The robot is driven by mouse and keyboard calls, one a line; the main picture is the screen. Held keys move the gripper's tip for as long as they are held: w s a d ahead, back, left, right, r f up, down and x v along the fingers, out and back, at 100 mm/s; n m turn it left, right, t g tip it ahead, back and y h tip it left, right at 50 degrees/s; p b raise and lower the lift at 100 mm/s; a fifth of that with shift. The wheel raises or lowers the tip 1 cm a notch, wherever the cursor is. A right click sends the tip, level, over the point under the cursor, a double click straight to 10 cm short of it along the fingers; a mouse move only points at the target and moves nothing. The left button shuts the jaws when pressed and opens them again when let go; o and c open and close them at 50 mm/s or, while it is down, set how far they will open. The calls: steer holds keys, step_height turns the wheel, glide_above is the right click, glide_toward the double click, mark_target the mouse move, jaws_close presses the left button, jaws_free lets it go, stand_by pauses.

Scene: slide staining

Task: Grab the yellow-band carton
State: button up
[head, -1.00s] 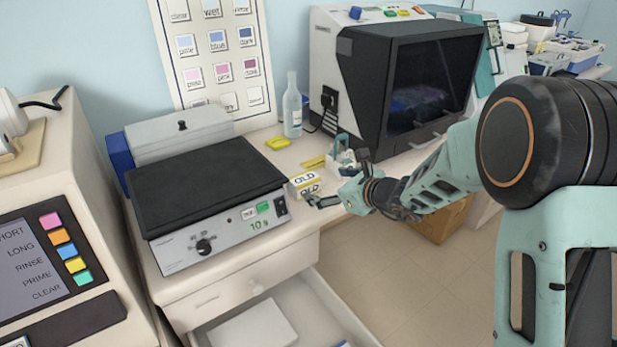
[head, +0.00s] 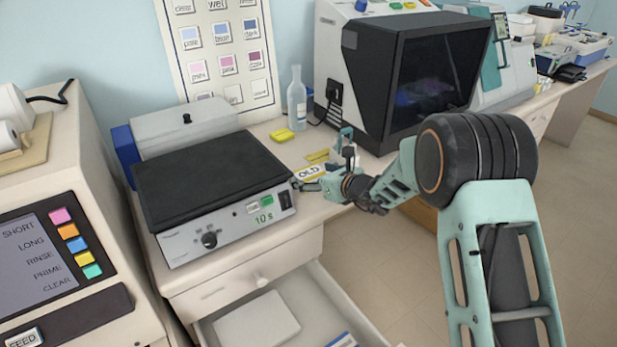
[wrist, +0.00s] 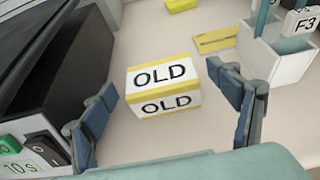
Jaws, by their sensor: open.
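The yellow-band carton (wrist: 163,88) is a small white box with yellow edges and "OLD" printed on its top and front. It stands on the bench in the wrist view. In the head view the carton (head: 309,172) shows partly, its lower part hidden behind my gripper (head: 318,187). In the wrist view my gripper (wrist: 162,125) is open, with one finger pair left of the carton and the other to its right. The carton lies between and slightly beyond the fingers, with visible gaps on both sides. Nothing is held.
The hotplate (head: 210,165) stands close left of the carton. A white holder (wrist: 275,55) stands to the right, with a flat yellow strip (wrist: 215,40) beside it. A yellow item (head: 282,135) and a bottle (head: 297,98) are behind. An open drawer (head: 330,300) juts out below.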

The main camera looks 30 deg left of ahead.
steer(key=shift+x, duration=1.1)
steer(key=shift+c, duration=0.4)
steer(key=shift+r, duration=0.1)
steer(key=c, duration=1.2)
